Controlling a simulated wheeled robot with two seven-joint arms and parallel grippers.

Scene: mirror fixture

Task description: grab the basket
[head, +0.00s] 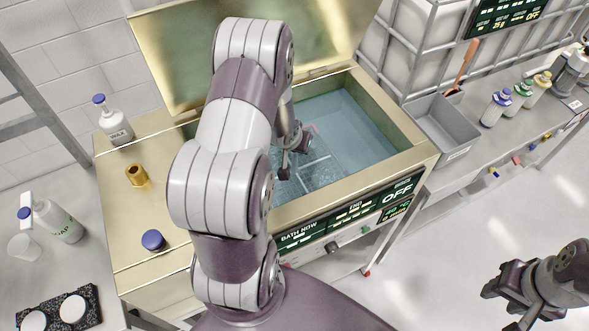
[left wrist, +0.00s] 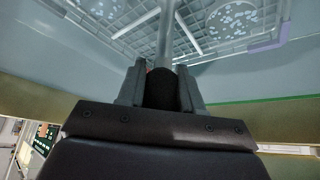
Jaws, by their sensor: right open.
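The wire-mesh basket (head: 312,178) sits low in the open bath tank, under clear bluish liquid. In the left wrist view its grid floor (left wrist: 125,50) shows, with round speckled discs (left wrist: 235,18) on it. My left gripper (head: 295,143) reaches down into the tank over the basket, partly hidden by my arm. In the left wrist view a dark round grip (left wrist: 161,88) on a metal bar lies between my left gripper's fingers (left wrist: 160,92); whether they press on it cannot be told. My right gripper (head: 508,293) is open and empty at the lower right, away from the tank.
The brass-coloured tank (head: 420,157) has its lid (head: 165,55) raised at the back. A WAX bottle (head: 115,125), a brass nut-like piece (head: 137,175) and a blue cap (head: 153,240) stand on its left deck. A grey bin (head: 445,125) and several bottles stand to the right.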

